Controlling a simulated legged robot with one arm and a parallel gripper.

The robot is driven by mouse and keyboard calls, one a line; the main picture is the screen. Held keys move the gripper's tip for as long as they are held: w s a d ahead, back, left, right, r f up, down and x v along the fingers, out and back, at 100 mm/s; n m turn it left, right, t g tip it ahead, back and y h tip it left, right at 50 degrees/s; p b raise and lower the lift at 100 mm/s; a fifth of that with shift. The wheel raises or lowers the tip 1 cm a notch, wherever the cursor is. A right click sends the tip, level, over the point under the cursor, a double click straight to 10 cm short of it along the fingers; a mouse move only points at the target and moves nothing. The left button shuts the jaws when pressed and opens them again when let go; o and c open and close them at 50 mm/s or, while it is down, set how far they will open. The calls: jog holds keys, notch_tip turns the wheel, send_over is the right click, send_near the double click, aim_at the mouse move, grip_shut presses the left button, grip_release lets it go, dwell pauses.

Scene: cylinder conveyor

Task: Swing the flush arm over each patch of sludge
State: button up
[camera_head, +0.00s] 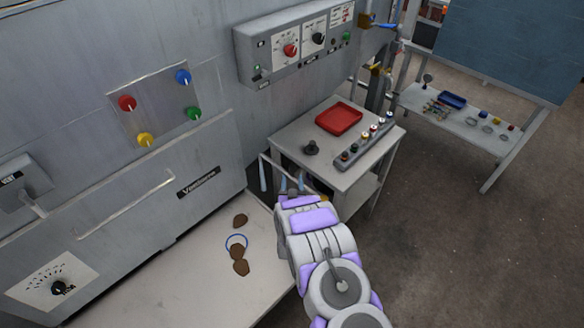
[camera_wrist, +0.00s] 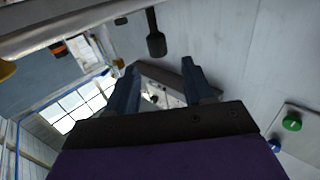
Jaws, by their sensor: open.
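My gripper (camera_head: 291,184) is close to this frame, right of the patches. In the wrist view my gripper (camera_wrist: 160,66) is open and empty. A dark handle (camera_wrist: 155,38) hangs from a grey bar (camera_wrist: 70,35) just beyond the fingertips. Contact there is unclear.
A trolley (camera_head: 372,172) with a red tray (camera_head: 339,118) and a row of buttons stands right of my gripper. A grey machine wall with colored knobs rises behind the bench (camera_head: 190,285). A side table (camera_head: 478,130) stands at the far right.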

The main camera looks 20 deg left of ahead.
aim_at(292, 169)
jog(key=shift+b+x, duration=0.55)
jog(key=shift+x, duration=3.4)
jog(key=shift+d, duration=0.1)
grip_shut()
